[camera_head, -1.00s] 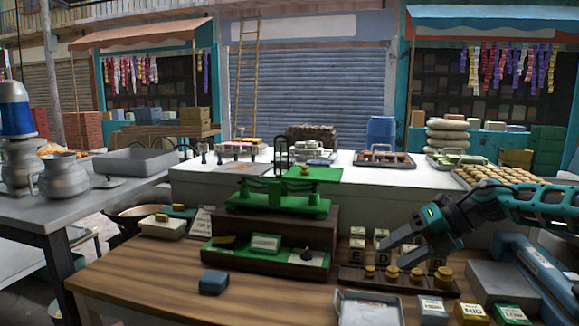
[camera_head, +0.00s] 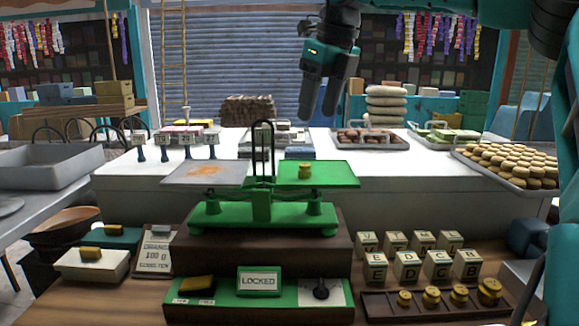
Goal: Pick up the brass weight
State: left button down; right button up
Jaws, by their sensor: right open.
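Several more brass weights (camera_head: 431,297), of rising size to the right, stand in a dark rack (camera_head: 378,308) at the lower right. My right gripper (camera_head: 321,106) is open and empty, with its fingers pointing down. In the picture it is above and slightly right of the weight on the pan, clear of it. My left gripper is not in view.
Lettered blocks (camera_head: 408,264) stand behind the rack. A thin black upright loop (camera_head: 263,140) rises between the pans. Buns fill a tray (camera_head: 466,155) at the right.

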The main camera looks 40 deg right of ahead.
send_over(306, 164)
jog(key=s, duration=0.2)
jog(key=f, duration=0.6)
jog(key=shift+a+f, duration=0.2)
jog(key=shift+f, duration=0.1)
jog(key=x, duration=0.5)
jog(key=shift+w+d+f, duration=0.15)
jog(key=shift+w+f, duration=0.05)
jog(key=shift+f, duration=0.1)
grip_shut()
